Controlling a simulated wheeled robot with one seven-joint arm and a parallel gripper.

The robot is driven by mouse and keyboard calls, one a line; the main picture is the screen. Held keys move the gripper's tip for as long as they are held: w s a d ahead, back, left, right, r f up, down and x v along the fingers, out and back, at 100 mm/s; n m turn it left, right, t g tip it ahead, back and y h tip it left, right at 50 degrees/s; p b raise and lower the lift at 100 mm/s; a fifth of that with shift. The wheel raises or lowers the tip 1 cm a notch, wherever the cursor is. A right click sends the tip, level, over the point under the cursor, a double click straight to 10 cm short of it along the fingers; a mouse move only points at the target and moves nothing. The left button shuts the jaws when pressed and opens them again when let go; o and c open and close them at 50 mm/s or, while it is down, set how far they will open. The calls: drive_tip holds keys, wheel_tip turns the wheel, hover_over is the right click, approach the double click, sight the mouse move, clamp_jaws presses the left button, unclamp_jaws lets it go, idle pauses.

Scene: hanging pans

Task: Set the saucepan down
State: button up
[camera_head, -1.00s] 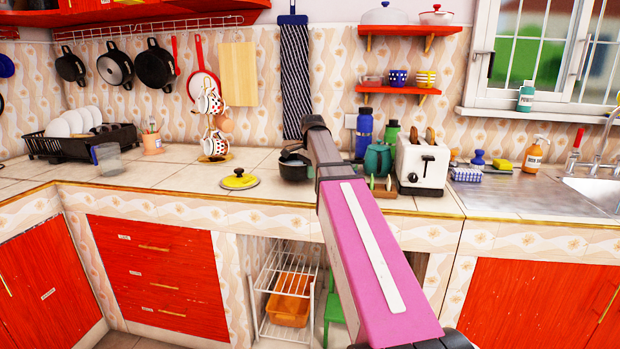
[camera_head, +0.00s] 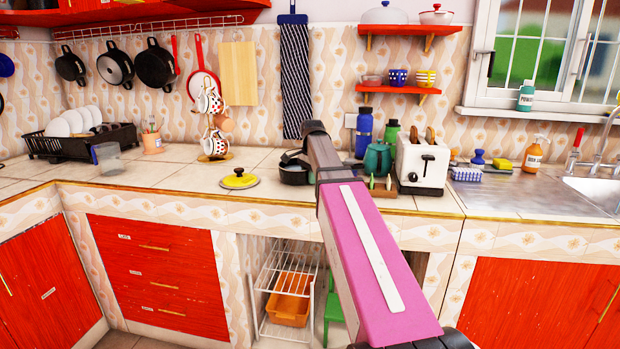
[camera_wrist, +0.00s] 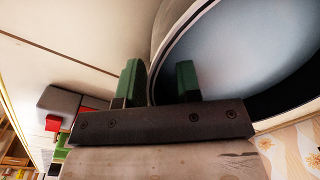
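The dark saucepan (camera_head: 293,174) is at the counter beside my arm, left of the teal kettle. My arm hides part of it. In the wrist view its pale round interior (camera_wrist: 240,60) and dark rim fill the upper right. My gripper (camera_wrist: 160,82) has two green fingertips spread apart, one outside the pan wall and one over the inside, with the rim between them. A gap shows between the inner fingertip and the wall. The pan looks roughly level, on or very close to the tiled counter (camera_head: 180,182); its underside is hidden.
The teal kettle (camera_head: 378,160), a white toaster (camera_head: 423,165) and a blue bottle (camera_head: 364,133) crowd the right. Free counter lies left of the lid.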

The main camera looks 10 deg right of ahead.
wheel_tip(320, 180, up, 12)
drive_tip(key=shift+s+d, duration=0.2)
drive_tip(key=shift+s, duration=0.15)
drive_tip(key=shift+s, duration=0.1)
idle(0.4)
